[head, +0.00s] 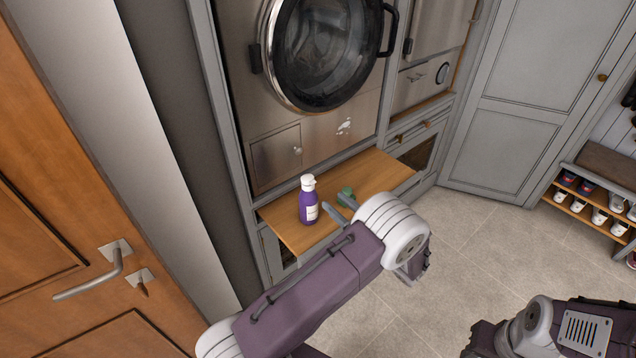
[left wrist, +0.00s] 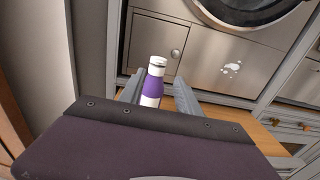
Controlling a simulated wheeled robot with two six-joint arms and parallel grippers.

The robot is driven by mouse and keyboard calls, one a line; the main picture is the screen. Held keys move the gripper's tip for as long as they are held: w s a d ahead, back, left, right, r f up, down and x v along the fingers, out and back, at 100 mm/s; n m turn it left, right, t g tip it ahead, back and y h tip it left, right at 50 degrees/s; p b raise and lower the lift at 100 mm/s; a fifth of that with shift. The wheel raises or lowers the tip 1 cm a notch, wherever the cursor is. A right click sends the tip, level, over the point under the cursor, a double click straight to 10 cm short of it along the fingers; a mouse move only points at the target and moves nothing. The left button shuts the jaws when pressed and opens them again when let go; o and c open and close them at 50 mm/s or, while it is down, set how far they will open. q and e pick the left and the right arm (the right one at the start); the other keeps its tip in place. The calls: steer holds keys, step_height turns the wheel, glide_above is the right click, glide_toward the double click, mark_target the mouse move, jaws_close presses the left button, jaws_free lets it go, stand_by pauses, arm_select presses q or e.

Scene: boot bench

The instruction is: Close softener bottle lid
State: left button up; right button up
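The softener bottle (head: 308,207) is purple with a pale label and stands upright on the pull-out wooden shelf. Its white lid (head: 308,183) is on top; the view is too small to tell whether it is open or closed. My left gripper (head: 333,203) is open and empty, just right of the bottle and apart from it. In the left wrist view the bottle (left wrist: 153,86) shows beyond and between the two spread fingers, with its white lid (left wrist: 157,62) facing up. My right arm shows at the lower right of the head view, but its gripper does not.
The wooden shelf (head: 375,172) juts out below a washer with a round door (head: 325,50). A wooden door (head: 75,230) stands at left, a shoe rack (head: 590,200) at right. The tiled floor is clear.

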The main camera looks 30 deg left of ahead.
mark_target(311, 183)
arm_select(q)
steer(key=x, duration=0.8)
steer(key=shift+a+r+p, duration=0.15)
steer(key=shift+r+p, duration=0.05)
steer(key=shift+p, duration=0.15)
arm_select(e)
steer(key=shift+s+d+r, duration=0.2)
steer(key=shift+s+r, duration=0.05)
steer(key=shift+r, duration=0.1)
